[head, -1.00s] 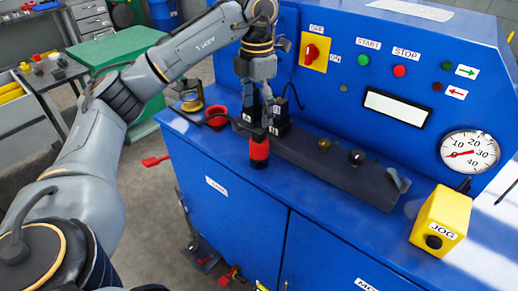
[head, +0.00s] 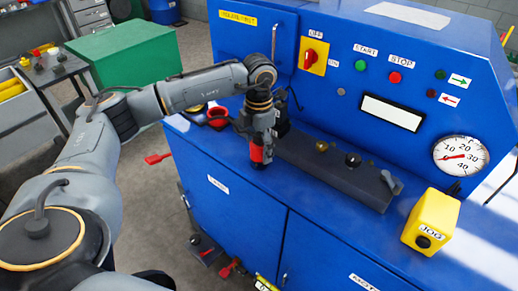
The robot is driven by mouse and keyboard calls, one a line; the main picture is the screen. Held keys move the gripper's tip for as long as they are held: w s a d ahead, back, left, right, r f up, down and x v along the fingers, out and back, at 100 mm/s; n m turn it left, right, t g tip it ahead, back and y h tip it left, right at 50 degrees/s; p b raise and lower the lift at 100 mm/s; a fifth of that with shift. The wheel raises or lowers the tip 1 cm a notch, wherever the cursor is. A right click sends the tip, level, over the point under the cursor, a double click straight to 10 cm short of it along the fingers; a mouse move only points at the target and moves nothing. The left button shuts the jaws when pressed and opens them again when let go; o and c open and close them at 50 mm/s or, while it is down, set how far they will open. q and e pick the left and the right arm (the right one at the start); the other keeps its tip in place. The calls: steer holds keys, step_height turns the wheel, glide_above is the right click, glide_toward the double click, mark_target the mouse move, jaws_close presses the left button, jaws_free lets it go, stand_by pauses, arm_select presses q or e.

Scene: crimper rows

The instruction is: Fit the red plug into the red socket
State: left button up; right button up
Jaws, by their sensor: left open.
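The red plug (head: 257,153), a short red cylinder with a dark lower end, stands upright near the front edge of the blue machine's ledge. My left gripper (head: 262,143) points down over it from above. Its fingers are open and overlap the plug's upper part. I cannot tell whether they touch it. A red ring-shaped piece (head: 217,114), which looks like the red socket, sits on the ledge left of the gripper, partly behind my arm. My right gripper is not in view.
A dark bar (head: 330,172) with several knobs lies right of the plug. A yellow JOG box (head: 430,221) stands at the ledge's right. The machine's panel (head: 360,70) rises behind. A green cabinet (head: 125,62) stands at the left. The ledge front right of the plug is clear.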

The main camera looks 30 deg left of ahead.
arm_select(q)
jaws_close()
